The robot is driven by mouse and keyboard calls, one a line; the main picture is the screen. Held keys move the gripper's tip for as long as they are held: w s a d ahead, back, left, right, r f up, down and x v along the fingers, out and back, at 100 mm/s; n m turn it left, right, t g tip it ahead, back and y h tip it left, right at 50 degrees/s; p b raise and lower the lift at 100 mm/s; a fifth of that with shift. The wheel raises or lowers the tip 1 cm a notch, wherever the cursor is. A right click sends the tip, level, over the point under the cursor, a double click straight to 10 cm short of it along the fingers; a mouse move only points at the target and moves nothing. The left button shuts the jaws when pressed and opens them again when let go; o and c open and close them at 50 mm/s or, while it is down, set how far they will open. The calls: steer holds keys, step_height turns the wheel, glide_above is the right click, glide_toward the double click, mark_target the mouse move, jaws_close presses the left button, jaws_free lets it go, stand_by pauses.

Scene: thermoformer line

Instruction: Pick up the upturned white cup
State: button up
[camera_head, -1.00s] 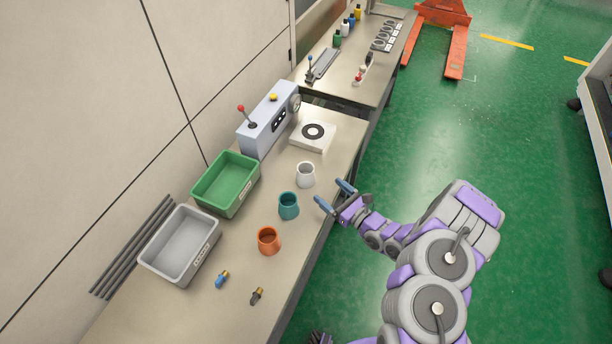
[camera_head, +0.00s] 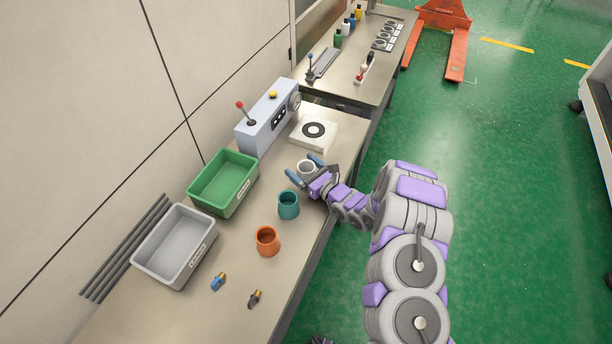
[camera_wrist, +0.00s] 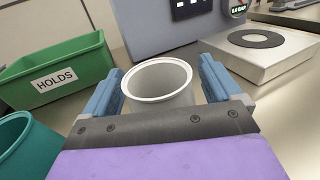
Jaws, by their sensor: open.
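The white cup (camera_head: 306,167) stands upright on the near bench. In the wrist view the white cup (camera_wrist: 160,85) shows a round open rim on top and a hollow grey inside, so it looks mouth up rather than upturned. My gripper (camera_head: 304,170) is open, with one blue finger on each side of the cup. In the wrist view the fingers of my gripper (camera_wrist: 163,88) flank the cup, with a small gap showing at the left; contact at the right is unclear. The cup's lower part is hidden behind the gripper's palm.
A teal cup (camera_head: 288,205) stands close to my gripper, with an orange cup (camera_head: 267,241) further along. A green bin (camera_head: 222,184) labelled HOLDS, a grey bin (camera_head: 174,247), a lever machine (camera_head: 268,118) and a white plate with a black ring (camera_head: 314,133) surround the spot.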

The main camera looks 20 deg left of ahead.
steer(key=shift+w+a, duration=0.15)
steer(key=shift+a, duration=0.05)
steer(key=shift+r, duration=0.1)
steer(key=shift+c, duration=0.4)
steer(key=c, duration=0.9)
